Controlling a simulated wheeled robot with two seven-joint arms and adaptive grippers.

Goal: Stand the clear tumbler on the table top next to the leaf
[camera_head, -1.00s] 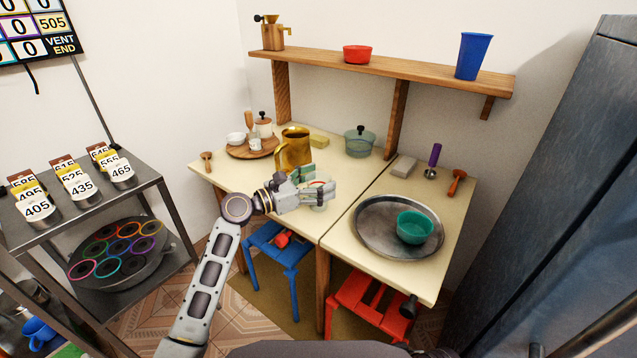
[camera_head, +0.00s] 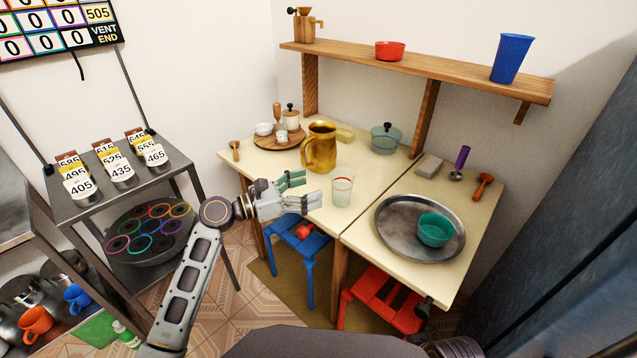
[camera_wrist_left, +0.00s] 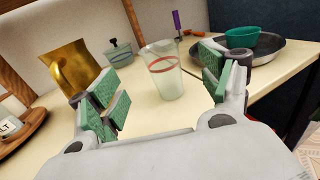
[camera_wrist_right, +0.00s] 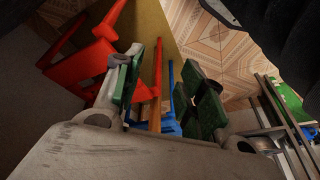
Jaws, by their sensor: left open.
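The clear tumbler (camera_head: 342,190), with a red band, stands upright on the cream table top (camera_head: 371,180), left of the seam. Right of the seam is a second cream panel (camera_head: 458,272), perhaps the leaf. My left gripper (camera_head: 311,188) is open and empty, just left of the tumbler and apart from it. In the left wrist view the tumbler (camera_wrist_left: 163,80) shows upright beyond the gap between the fingers. My right gripper (camera_wrist_right: 165,95) is open and empty in the right wrist view, low down, with stools and floor beyond it.
A golden mug (camera_head: 319,148) stands behind the tumbler to the left. A lidded pot (camera_head: 385,139) is at the back. A metal tray (camera_head: 393,245) with a green bowl (camera_head: 435,230) lies on the right panel. A blue stool (camera_head: 297,243) and red stool (camera_head: 386,297) stand below.

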